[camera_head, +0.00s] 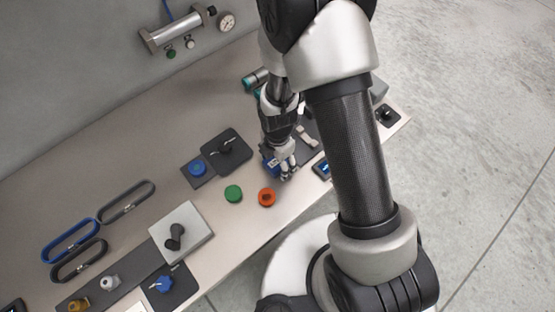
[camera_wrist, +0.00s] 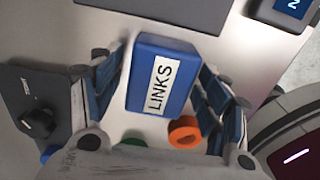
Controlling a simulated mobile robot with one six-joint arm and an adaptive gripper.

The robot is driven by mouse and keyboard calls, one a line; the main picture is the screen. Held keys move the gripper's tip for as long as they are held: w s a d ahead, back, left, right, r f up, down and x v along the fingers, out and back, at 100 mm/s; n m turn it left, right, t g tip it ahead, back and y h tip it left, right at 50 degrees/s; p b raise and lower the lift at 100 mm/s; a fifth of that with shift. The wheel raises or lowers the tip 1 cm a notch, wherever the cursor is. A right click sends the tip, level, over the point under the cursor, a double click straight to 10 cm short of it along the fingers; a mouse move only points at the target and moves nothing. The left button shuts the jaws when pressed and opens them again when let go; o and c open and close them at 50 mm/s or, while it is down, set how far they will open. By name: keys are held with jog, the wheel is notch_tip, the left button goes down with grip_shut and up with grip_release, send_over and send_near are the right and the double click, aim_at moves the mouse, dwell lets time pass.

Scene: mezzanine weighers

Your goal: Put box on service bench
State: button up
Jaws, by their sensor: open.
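A blue box (camera_wrist: 163,78) with a white label reading "LINKS" lies between the two fingers of my gripper (camera_wrist: 160,98) in the wrist view. I cannot tell whether the box touches the bench or which bench is the service bench.
An orange ring (camera_head: 267,197) and a green knob (camera_head: 233,193) are close by. A dark plate with a knob (camera_head: 226,151) is left of the gripper. Blue and grey loops (camera_head: 70,242) lie at the left. Bare bench lies along the wall side.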

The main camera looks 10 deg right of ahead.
notch_tip(320, 180, up, 22)
jog(key=d+m+t+p, duration=0.1)
jog(key=d+m+p, duration=0.2)
jog(key=m, duration=0.3)
jog(key=s+d+r+m+t, duration=0.1)
jog(key=s+d+r+m, duration=0.2)
jog(key=s+r+m, duration=0.4)
jog(key=s+d+r+m+t, duration=0.2)
jog(key=s+d+r+m, duration=0.2)
jog(key=s+r+m, duration=0.3)
notch_tip(320, 180, up, 2)
jog(key=m, duration=0.4)
jog(key=shift+d+r+m+t, duration=0.15)
jog(key=shift+r+m+t, duration=0.15)
jog(key=shift+m, duration=0.1)
